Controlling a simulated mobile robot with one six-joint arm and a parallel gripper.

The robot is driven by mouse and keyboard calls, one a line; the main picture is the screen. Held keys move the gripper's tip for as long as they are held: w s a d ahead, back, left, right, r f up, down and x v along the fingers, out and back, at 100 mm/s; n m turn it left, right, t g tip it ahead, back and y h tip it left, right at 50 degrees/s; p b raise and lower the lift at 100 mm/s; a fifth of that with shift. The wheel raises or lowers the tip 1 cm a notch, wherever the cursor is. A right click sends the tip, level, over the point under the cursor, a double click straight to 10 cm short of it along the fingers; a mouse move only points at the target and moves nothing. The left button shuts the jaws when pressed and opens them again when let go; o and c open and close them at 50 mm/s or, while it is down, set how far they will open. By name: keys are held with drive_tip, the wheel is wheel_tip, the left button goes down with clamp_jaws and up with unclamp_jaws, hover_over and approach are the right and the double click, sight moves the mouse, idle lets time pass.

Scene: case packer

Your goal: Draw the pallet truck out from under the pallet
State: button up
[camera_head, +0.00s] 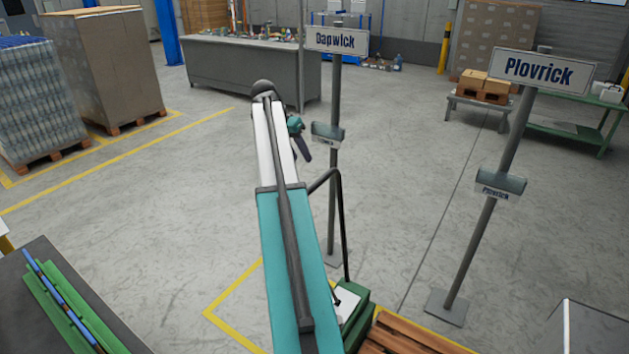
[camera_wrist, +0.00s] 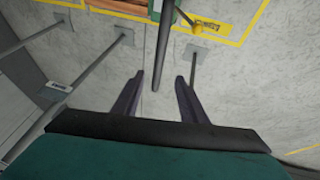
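The pallet truck (camera_head: 355,318) is green with a pale top and a long black handle (camera_head: 342,225), standing at the bottom centre of the head view. Its body is at the end of the slatted wooden pallet (camera_head: 405,335); the forks are not visible. In the wrist view the green truck body (camera_wrist: 168,12) and a strip of the pallet (camera_wrist: 118,4) show at the top. My gripper (camera_wrist: 160,76) is open, its two dark fingers apart. The black handle (camera_wrist: 164,45) points down between the fingertips, and I cannot tell whether it touches them. My gripper (camera_head: 302,146) also shows in the head view, partly behind my arm.
Signposts "Dapwick" (camera_head: 336,40) and "Plovrick" (camera_head: 545,70) stand near the truck and pallet. Yellow floor lines (camera_head: 222,312) run beside them. A dark table (camera_head: 75,290) is at lower left, a grey box (camera_head: 590,330) at lower right. Open floor lies to the left.

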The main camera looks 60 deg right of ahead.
sight(316, 182)
drive_tip(key=shift+d+f, duration=0.1)
drive_tip(key=shift+p+x, duration=2.1)
drive_tip(key=shift+x, duration=4.75)
clamp_jaws()
